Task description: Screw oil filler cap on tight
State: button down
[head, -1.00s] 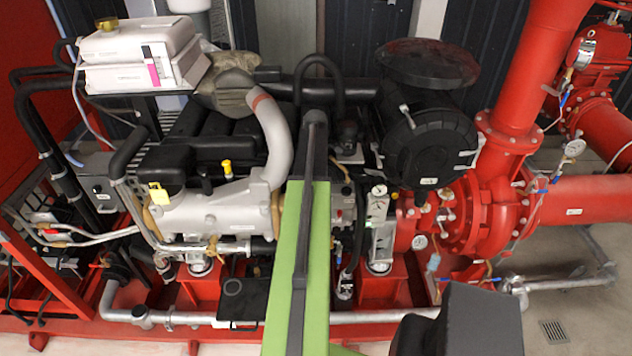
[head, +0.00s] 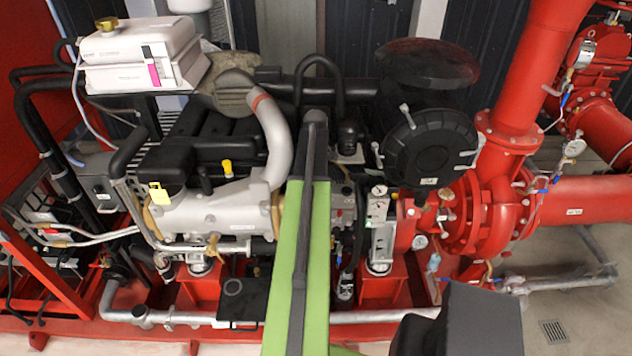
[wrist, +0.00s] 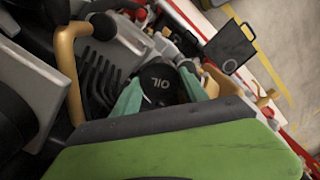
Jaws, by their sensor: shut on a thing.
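The black oil filler cap (wrist: 158,82), marked OIL in white letters, shows in the middle of the wrist view. My gripper (wrist: 161,92) has its green fingers on both sides of the cap and is shut on it. The neck under the cap is hidden, so I cannot tell how the cap is seated. In the head view my green arm link crosses the middle of the engine (head: 215,215), and I cannot make out the gripper or the cap there.
A yellow-brown curved pipe (wrist: 70,75) stands left of the cap in the wrist view. A flat black box (wrist: 232,46) lies beyond. In the head view a black round housing (head: 430,145) and red pump pipes (head: 500,215) stand to the right. Bare floor (head: 575,315) shows at lower right.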

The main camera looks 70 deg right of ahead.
jog(key=m, duration=0.3)
jog(key=c, duration=0.5)
grip_release()
jog(key=shift+r, duration=0.15)
notch_tip(320, 180, up, 7)
jog(key=p, duration=0.7)
jog(key=shift+r+p, duration=0.2)
jog(key=shift+p, duration=0.1)
dwell(0.3)
